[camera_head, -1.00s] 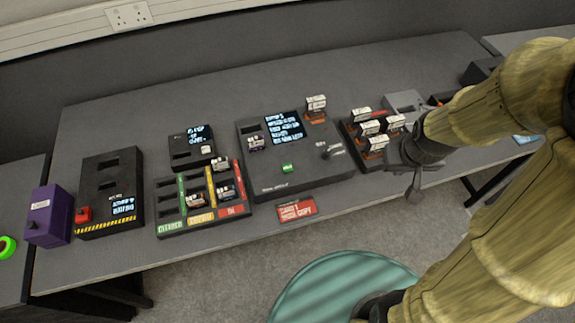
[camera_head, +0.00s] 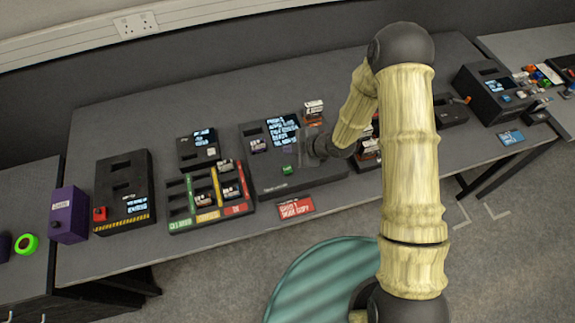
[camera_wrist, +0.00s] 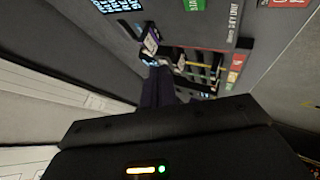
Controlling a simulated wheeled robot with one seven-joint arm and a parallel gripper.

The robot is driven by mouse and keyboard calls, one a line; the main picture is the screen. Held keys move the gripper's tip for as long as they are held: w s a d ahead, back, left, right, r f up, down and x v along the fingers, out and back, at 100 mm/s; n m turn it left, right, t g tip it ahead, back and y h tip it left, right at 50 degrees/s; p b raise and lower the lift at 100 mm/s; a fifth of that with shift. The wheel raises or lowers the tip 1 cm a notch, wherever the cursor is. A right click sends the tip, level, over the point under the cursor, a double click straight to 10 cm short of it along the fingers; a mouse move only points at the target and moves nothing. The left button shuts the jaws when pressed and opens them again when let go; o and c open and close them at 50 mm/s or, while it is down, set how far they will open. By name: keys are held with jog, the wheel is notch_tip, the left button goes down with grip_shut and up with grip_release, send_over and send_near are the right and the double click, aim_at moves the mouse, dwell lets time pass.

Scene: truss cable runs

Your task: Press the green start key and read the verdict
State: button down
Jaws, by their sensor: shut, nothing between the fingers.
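The green start key (camera_head: 288,169) sits on the front of the dark test station (camera_head: 262,182). A green key edge with white lettering also shows in the wrist view (camera_wrist: 195,4). The station's lit screen (camera_head: 284,130) carries several lines of white-blue text, too small to read. A labelled module (camera_head: 258,145) stands in the slot left of the screen. My gripper (camera_head: 303,158) is over the station, right of and close to the green key; I cannot tell whether it touches anything. Its shut, empty fingers show dark in the wrist view (camera_wrist: 158,85).
Left of the station are a sorting tray (camera_head: 210,215) with green, yellow and red lanes, a small screen unit (camera_head: 190,158), a black box with a red button (camera_head: 100,214) and a purple box (camera_head: 68,215). A red sign (camera_head: 294,208) lies in front. My arm covers part of a module rack.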

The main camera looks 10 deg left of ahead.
dwell(0.3)
jog(key=b, duration=0.5)
send_over(290, 170)
notch_tip(290, 170, down, 7)
jog(key=shift+s+f, duration=0.15)
jog(key=shift+d+f+b, duration=0.1)
jog(key=shift+f+b, duration=0.55)
jog(key=shift+f, duration=0.1)
jog(key=shift+w, duration=0.25)
jog(key=shift+s, duration=0.2)
dwell(0.5)
jog(key=shift+f, duration=0.15)
jog(key=shift+f+b, duration=0.3)
jog(key=shift+b, duration=0.25)
